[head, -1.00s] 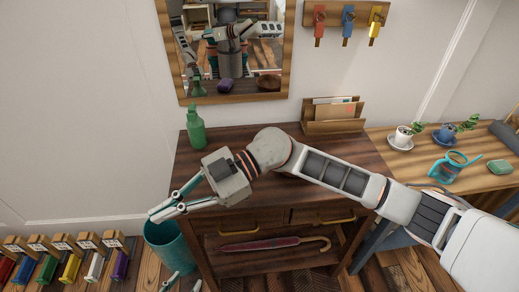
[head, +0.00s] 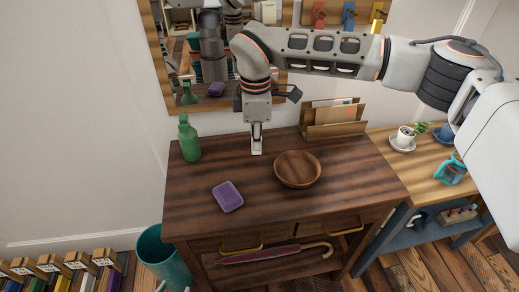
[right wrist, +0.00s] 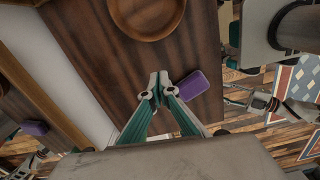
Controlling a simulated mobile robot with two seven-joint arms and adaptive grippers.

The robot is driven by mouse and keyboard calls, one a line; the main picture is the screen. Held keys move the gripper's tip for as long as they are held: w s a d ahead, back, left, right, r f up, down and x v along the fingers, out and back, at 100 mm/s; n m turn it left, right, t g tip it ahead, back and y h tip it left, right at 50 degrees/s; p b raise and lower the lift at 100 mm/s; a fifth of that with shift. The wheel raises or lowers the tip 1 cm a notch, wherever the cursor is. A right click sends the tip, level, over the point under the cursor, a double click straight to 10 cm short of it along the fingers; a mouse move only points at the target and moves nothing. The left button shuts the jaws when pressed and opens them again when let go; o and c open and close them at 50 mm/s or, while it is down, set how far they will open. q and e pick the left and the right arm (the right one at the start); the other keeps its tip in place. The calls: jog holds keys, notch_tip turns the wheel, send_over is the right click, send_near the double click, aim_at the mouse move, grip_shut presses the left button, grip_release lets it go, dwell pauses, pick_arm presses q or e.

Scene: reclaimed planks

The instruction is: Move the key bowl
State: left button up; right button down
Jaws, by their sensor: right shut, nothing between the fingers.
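The key bowl, a round brown wooden bowl (head: 298,168), sits upright and empty on the dark wooden console table (head: 345,198), right of its middle. It shows at the top edge of the right wrist view (right wrist: 147,18), partly cut off. My right gripper (head: 257,147) points down over the table, left of and behind the bowl and apart from it. Its fingertips meet with nothing between them in the right wrist view (right wrist: 159,86).
A purple block (head: 228,197) lies front left of the bowl. A green spray bottle (head: 188,138) stands at the back left, a wooden letter holder (head: 333,121) at the back right. The table's front right is clear. A teal bin (head: 163,252) stands below left.

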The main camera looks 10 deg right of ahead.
aim_at(293, 175)
notch_tip(293, 175, down, 8)
jog(key=shift+f, duration=0.2)
jog(key=d, duration=0.3)
jog(key=shift+s+d, duration=0.1)
jog(key=shift+d, duration=0.35)
jog(key=shift+d+p, duration=0.35)
jog(key=shift+p, duration=0.05)
jog(key=d+p, duration=0.1)
jog(key=d, duration=0.2)
jog(key=d+p, duration=0.1)
jog(key=d, duration=0.2)
jog(key=shift+s+r, duration=0.2)
jog(key=d, duration=0.3)
jog(key=d+p, duration=0.1)
jog(key=d, duration=0.5)
jog(key=shift+s+d+f+p, duration=0.15)
jog(key=shift+s+f+p, duration=0.05)
jog(key=shift+s+p, duration=0.2)
jog(key=shift+w, duration=0.1)
